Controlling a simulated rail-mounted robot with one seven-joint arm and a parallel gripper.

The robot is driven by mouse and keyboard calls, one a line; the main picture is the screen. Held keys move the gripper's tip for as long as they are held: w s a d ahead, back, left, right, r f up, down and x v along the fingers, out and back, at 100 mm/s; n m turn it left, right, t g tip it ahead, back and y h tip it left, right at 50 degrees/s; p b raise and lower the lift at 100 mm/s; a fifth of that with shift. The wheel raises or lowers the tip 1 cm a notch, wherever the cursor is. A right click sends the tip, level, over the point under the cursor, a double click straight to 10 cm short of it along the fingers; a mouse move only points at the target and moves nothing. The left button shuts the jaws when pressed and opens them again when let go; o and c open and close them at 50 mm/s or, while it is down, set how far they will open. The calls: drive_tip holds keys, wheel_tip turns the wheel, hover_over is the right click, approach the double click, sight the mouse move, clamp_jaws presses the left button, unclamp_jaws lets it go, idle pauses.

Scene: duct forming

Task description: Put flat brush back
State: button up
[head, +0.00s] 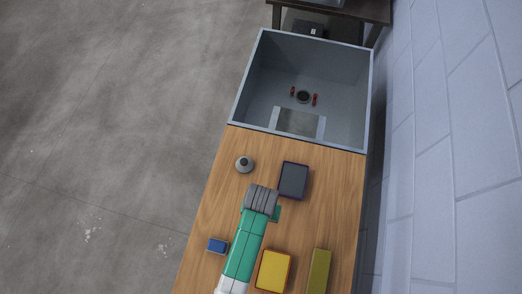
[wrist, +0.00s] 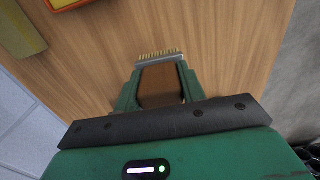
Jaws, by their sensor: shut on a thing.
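The flat brush (wrist: 160,84) shows in the wrist view with a brown handle block, a pale metal band and a row of tan bristles. My gripper (wrist: 158,76) is shut on the brown handle, with one green finger on each side. The bristles point away from my palm, over the wooden table. I cannot tell whether they touch the wood. In the head view my green arm and grey wrist reach over the table, and the brush is hidden beneath them.
On the wooden table (head: 222,205) are a dark tray (head: 293,180), a grey knobbed piece (head: 244,165), a blue block (head: 217,245), a yellow tray (head: 272,272) and an olive bar (head: 319,272). A deep grey bin (head: 345,110) adjoins the far end. A block wall (head: 440,150) stands right.

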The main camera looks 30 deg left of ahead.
drive_tip(key=shift+f, duration=2.05)
drive_tip(key=shift+f, duration=0.2)
drive_tip(key=o, duration=1)
drive_tip(key=shift+r, duration=0.1)
drive_tip(key=shift+c, duration=0.2)
wheel_tip(320, 180, up, 12)
drive_tip(key=shift+r, duration=0.15)
